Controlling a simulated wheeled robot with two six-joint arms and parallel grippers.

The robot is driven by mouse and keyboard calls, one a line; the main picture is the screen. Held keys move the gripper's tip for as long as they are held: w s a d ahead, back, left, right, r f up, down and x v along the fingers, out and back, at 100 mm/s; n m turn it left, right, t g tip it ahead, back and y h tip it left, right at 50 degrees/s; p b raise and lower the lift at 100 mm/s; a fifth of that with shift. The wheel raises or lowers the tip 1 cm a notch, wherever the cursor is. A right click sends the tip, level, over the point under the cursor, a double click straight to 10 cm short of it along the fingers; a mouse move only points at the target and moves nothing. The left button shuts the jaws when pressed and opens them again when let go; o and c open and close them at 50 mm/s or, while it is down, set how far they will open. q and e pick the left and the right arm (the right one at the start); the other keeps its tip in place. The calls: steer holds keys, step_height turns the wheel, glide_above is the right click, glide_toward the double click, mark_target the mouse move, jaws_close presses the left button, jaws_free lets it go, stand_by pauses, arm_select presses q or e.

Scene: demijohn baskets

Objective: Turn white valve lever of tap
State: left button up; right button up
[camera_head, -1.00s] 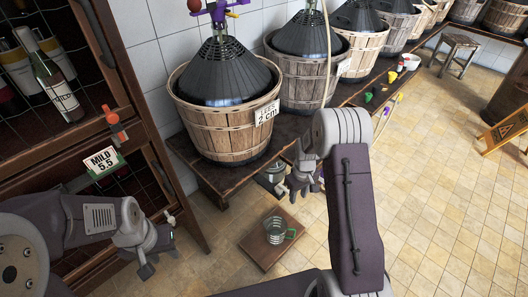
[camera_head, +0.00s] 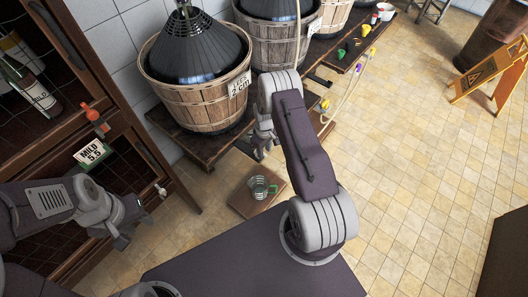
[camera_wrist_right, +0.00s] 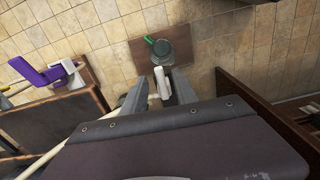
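A white lever-like piece (camera_wrist_right: 164,82) stands between the fingers of my right gripper (camera_wrist_right: 160,92) in the right wrist view. It looks like the tap's white valve lever; the tap body is mostly hidden. The fingers are apart, and I cannot tell whether they touch it. In the head view my right gripper (camera_head: 262,146) is at the bench's front edge below the nearest basket, where the tap cannot be made out. My left gripper (camera_head: 126,230) appears open and empty beside the cabinet.
A glass jug with a green handle (camera_head: 260,187) stands on a brown board (camera_head: 240,205) on the floor. It shows beyond the fingers in the wrist view (camera_wrist_right: 178,50). A basketed demijohn (camera_head: 200,100) stands on the bench (camera_head: 170,124). A purple-and-white part (camera_wrist_right: 42,76) is left.

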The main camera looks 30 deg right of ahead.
steer(key=shift+f, duration=0.4)
jaws_close()
